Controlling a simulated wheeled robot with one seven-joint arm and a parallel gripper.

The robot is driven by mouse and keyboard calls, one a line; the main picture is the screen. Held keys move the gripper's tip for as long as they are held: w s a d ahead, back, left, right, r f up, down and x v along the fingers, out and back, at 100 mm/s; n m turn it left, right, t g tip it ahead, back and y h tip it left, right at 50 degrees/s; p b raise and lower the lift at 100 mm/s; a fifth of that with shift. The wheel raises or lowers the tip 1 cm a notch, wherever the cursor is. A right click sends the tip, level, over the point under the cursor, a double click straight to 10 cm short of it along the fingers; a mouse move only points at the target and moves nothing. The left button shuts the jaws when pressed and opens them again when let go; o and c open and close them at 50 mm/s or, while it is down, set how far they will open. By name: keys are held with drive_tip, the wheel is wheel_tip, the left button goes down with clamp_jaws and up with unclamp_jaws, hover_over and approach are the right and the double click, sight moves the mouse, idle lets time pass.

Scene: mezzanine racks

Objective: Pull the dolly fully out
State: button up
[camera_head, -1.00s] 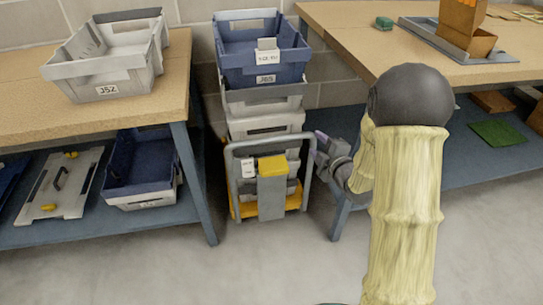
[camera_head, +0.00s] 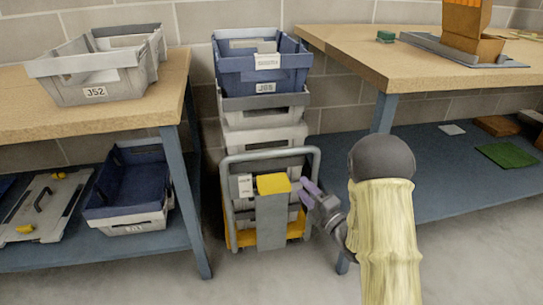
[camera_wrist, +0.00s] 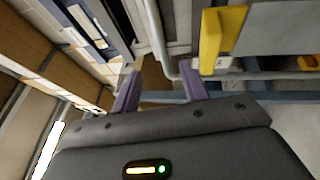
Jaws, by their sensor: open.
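The dolly (camera_head: 243,238) stands on the floor in the gap between two workbenches. It has a yellow base, a grey tubular handle frame (camera_head: 228,200) and a grey front panel with a yellow top (camera_head: 273,184). A stack of white and grey totes (camera_head: 263,135) with a blue tote (camera_head: 262,75) on top rides on it. My gripper (camera_head: 306,192) is open at the right upright of the handle frame. In the wrist view, the grey tube (camera_wrist: 157,35) runs down near the space between my open fingers (camera_wrist: 158,85). I cannot tell whether they touch it.
The left workbench (camera_head: 100,118) carries grey totes, with a blue tote (camera_head: 130,185) on its lower shelf. The right workbench (camera_head: 400,65) has its leg (camera_head: 382,112) close behind my gripper. The floor (camera_head: 285,280) in front of the dolly is clear.

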sight(272, 154)
drive_tip(key=b+x, duration=0.5)
drive_tip(key=x, duration=1.1)
drive_tip(key=shift+w+a+f, duration=0.1)
drive_tip(key=shift+w+a+r, duration=0.2)
drive_tip(key=shift+w+a, duration=0.15)
drive_tip(key=shift+w, duration=0.1)
clamp_jaws()
